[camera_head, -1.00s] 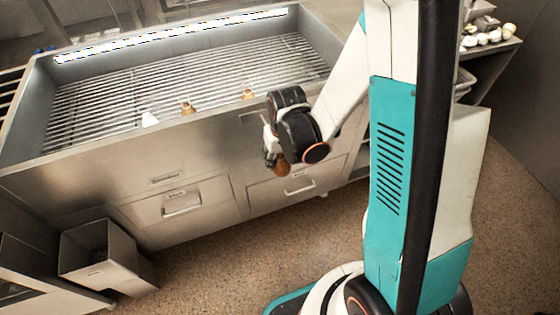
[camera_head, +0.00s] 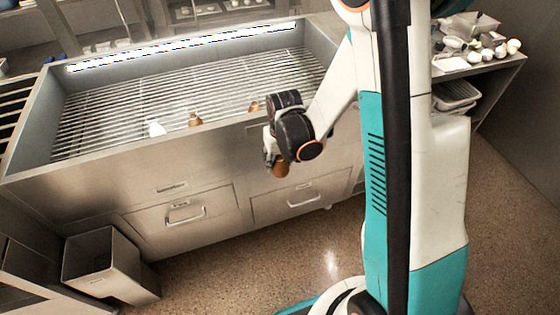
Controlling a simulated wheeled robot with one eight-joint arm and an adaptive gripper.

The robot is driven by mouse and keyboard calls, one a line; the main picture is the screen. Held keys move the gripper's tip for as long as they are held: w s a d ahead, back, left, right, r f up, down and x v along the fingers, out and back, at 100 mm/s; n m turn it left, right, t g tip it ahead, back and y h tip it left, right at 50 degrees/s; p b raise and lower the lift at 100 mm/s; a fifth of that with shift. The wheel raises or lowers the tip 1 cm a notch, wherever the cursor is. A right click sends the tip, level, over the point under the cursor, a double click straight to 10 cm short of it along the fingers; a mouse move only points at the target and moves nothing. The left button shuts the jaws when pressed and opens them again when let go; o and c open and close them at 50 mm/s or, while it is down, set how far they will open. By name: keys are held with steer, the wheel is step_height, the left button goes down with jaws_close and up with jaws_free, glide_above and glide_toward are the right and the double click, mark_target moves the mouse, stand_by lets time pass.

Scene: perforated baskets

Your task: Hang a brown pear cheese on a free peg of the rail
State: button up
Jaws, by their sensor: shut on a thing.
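My gripper (camera_head: 270,157) is shut on a brown pear cheese (camera_head: 280,170). The cheese hangs below the fingers, in front of the steel counter's front panel and apart from the basin. The wrist hides part of the fingers. Two more brown pear cheeses stand near the front edge of the basin, one (camera_head: 195,120) left of the gripper and another (camera_head: 254,106) just behind it. A small white piece (camera_head: 156,128) is left of them. I cannot make out the rail or its free pegs in this view.
The steel basin (camera_head: 28,135) has a slatted floor, mostly bare behind the cheeses. A steel bin (camera_head: 98,262) stands at lower left. A side shelf (camera_head: 490,68) at upper right holds several pale round items and trays. The floor (camera_head: 230,270) before the drawers is clear.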

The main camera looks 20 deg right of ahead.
steer(key=w+f, duration=0.1)
steer(key=w, duration=0.5)
steer(key=shift+w, duration=0.2)
stand_by(0.5)
stand_by(0.7)
steer(key=o, duration=1.2)
